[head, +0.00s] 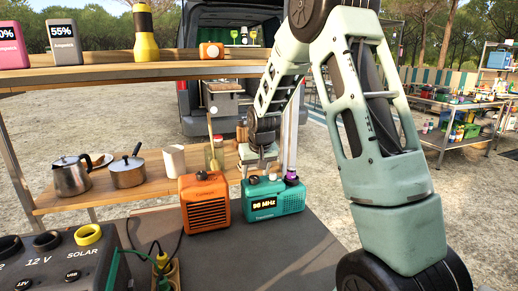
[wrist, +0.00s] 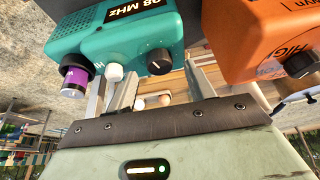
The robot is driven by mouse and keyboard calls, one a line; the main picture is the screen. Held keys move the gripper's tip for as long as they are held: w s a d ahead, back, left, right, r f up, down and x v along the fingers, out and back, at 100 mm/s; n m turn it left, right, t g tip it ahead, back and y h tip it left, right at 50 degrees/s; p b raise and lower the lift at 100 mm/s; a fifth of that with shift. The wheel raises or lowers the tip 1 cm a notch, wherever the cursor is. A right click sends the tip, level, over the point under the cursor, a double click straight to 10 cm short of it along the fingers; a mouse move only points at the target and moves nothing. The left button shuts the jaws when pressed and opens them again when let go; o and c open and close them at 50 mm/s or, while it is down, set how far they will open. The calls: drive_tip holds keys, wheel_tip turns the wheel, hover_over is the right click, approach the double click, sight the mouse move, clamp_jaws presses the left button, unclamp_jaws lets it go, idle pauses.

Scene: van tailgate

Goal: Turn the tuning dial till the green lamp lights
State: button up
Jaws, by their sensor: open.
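The teal radio (head: 270,203) stands on the dark counter, with a lit MHz display (wrist: 127,9) whose last digit is hard to read. Its top carries a black dial with a white pointer line (wrist: 159,62), a white knob (wrist: 115,72) and a purple-sided knob with a dark base (wrist: 75,80). No label shows which one tunes. My gripper (head: 258,170) is over the radio's left part. In the wrist view my open gripper (wrist: 160,82) has its fingers on either side of the black dial, with no clear contact. I see no lit green lamp on the radio.
A black power box (head: 75,262) with cables is at the front left. Behind are a kettle (head: 72,178), a pot (head: 127,175) and an upper wooden shelf (head: 120,72).

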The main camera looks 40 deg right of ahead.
drive_tip(key=v, duration=1.5)
drive_tip(key=shift+r, duration=0.15)
drive_tip(key=shift+s, duration=0.1)
drive_tip(key=s+a+f+n+g+y+p, duration=0.1)
drive_tip(key=s+a+n+p, duration=0.15)
drive_tip(key=a, duration=1.05)
drive_tip(key=s+a+f+n+g+y+p, duration=0.15)
drive_tip(key=s+a+n, duration=0.25)
drive_tip(key=a, duration=0.8)
drive_tip(key=s+a+f+n+p, duration=0.1)
drive_tip(key=s+a+n, duration=0.2)
drive_tip(key=s+a, duration=0.3)
drive_tip(key=s+a+f+n+g+p, duration=0.1)
drive_tip(key=s+a, duration=0.5)
drive_tip(key=s, duration=0.7)
drive_tip(key=shift+s+a+f+n, duration=0.2)
drive_tip(key=shift+f+n, duration=0.3)
drive_tip(key=shift+n, duration=0.75)
drive_tip(key=shift+r+g, duration=0.15)
drive_tip(key=shift+g, duration=0.1)
